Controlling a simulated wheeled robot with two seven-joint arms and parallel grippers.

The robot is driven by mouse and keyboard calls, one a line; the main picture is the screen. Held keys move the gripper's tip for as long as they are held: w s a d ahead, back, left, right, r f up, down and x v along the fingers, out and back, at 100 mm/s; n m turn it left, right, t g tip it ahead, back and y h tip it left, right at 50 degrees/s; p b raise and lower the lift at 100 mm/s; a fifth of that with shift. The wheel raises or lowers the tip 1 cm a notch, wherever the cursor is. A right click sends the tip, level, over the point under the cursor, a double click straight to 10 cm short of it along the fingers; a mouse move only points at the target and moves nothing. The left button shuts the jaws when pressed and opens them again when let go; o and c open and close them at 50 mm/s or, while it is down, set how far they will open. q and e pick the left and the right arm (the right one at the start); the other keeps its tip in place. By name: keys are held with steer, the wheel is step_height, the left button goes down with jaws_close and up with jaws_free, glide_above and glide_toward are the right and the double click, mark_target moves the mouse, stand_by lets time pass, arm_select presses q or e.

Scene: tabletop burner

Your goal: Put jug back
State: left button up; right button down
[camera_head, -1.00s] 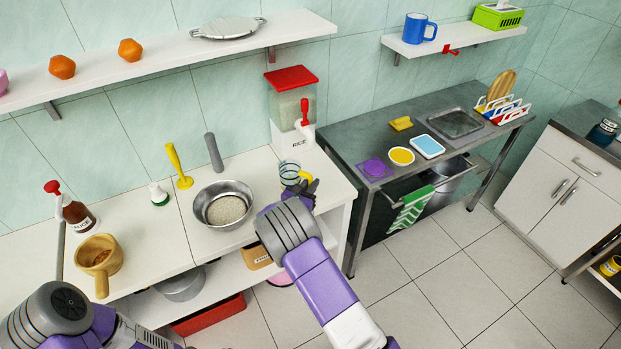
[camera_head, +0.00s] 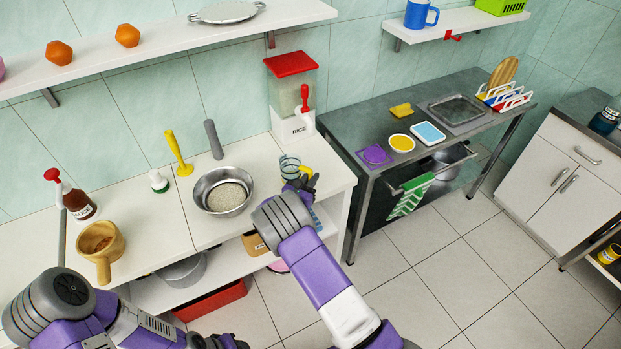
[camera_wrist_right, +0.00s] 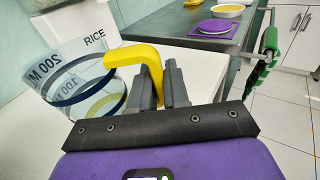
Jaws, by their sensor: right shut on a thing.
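The jug (camera_head: 289,168) is a clear measuring cup with a yellow handle, at the right end of the white counter. It also shows at left in the right wrist view (camera_wrist_right: 90,80). My right gripper (camera_head: 304,182) is shut on the jug's yellow handle, and its dark fingers show in the right wrist view (camera_wrist_right: 163,82). I cannot tell whether the jug's base touches the counter. My left gripper (camera_head: 213,342) shows only partly at the bottom edge, dark and cut off, so its jaws cannot be read.
The rice dispenser (camera_head: 293,100) stands just behind the jug. A metal bowl of rice (camera_head: 223,192) is to its left. A wooden mortar-like pot (camera_head: 99,246) and sauce bottle (camera_head: 77,199) stand further left. A grey metal table (camera_head: 352,137) is to the right, beyond a gap.

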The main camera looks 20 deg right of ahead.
steer(key=shift+f, duration=0.5)
steer(key=c, duration=1.3)
jaws_free()
steer(key=shift+o, duration=0.2)
steer(key=shift+s+a+r, duration=0.1)
steer(key=shift+a+r, duration=0.05)
steer(key=shift+r, duration=0.15)
steer(key=shift+a, duration=0.1)
steer(key=shift+v, duration=2.9)
steer(key=shift+s, duration=0.1)
steer(key=o, duration=0.5)
steer(key=shift+o, duration=0.2)
